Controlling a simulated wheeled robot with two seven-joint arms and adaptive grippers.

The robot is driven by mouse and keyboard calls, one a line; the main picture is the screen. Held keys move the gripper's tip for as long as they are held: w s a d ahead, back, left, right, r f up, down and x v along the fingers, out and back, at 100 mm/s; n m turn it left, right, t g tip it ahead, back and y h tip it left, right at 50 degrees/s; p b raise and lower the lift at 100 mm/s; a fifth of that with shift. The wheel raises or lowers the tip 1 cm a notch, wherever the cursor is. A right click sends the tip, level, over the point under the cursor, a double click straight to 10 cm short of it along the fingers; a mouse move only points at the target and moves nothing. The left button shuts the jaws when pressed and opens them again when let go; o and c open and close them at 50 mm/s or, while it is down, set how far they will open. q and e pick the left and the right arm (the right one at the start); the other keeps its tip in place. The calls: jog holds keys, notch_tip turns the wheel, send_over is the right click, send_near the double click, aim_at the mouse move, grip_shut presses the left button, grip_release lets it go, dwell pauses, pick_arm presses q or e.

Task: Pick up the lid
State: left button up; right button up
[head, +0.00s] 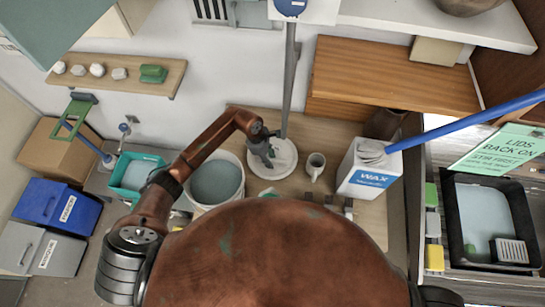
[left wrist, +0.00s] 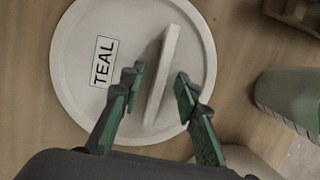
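The lid (head: 286,153) is a round white disc lying flat on the wooden worktop, just right of an open white bucket of grey-teal glaze (head: 216,182). In the left wrist view the lid (left wrist: 85,95) bears a label reading TEAL and has a raised bar handle (left wrist: 165,70) across it. My left gripper (head: 268,162) is over the lid and hides part of it. In the left wrist view the left gripper (left wrist: 159,82) is open, with one finger on each side of the handle and visible gaps to it. My right gripper does not show.
A grey upright pole (head: 289,80) rises behind the lid. A teal tray (head: 138,175) lies left of the bucket.

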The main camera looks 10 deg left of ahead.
pick_arm(q)
jog(key=shift+f, duration=0.1)
grip_shut()
dwell(0.7)
